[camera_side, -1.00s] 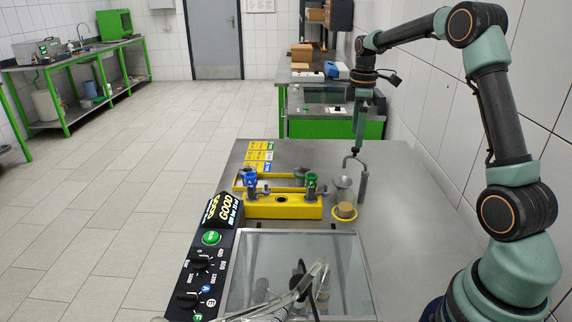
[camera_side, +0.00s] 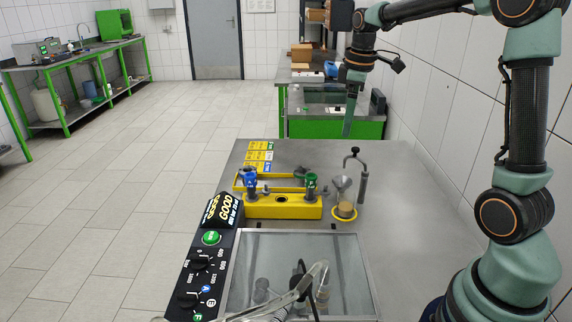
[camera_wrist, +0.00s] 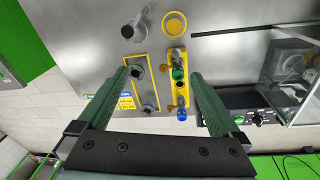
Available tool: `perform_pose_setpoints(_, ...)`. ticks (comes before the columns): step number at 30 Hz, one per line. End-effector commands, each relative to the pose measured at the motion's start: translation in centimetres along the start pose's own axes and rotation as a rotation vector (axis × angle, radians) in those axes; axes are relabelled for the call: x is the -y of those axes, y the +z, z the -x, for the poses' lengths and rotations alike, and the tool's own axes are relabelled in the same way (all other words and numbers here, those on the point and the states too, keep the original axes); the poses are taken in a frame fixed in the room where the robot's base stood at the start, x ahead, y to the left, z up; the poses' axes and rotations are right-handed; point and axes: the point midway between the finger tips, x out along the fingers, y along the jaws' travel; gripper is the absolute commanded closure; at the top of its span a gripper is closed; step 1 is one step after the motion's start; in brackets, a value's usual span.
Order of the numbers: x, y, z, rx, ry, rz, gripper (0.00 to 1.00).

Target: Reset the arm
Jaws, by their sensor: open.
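My gripper (camera_side: 348,128) hangs above the back of the steel bench in the side view, pointing down, apart from everything on the bench. In the wrist view its two green fingers (camera_wrist: 155,95) stand wide apart with nothing held between them. Below them show the yellow block (camera_side: 283,208) with a green-topped fitting (camera_side: 311,180) and a blue-topped fitting (camera_side: 250,180).
A control panel (camera_side: 200,265) with a green button and knobs runs along the bench's left edge. A clear-lidded box (camera_side: 300,275) fills the front. A tiled wall (camera_side: 440,110) stands close on the right. The bench's right part (camera_side: 415,210) is bare.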

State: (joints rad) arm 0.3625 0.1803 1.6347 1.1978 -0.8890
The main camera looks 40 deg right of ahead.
Motion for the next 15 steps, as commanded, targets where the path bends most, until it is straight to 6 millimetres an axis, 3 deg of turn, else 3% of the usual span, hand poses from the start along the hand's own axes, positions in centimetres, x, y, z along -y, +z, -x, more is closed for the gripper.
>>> perform_pose_setpoints(6,6.8,-0.3,2.9,-0.101,0.064,-0.155,0.00)
perform_pose_setpoints(15,15.1,1.2,3.4,-0.265,0.085,-0.378,0.00)
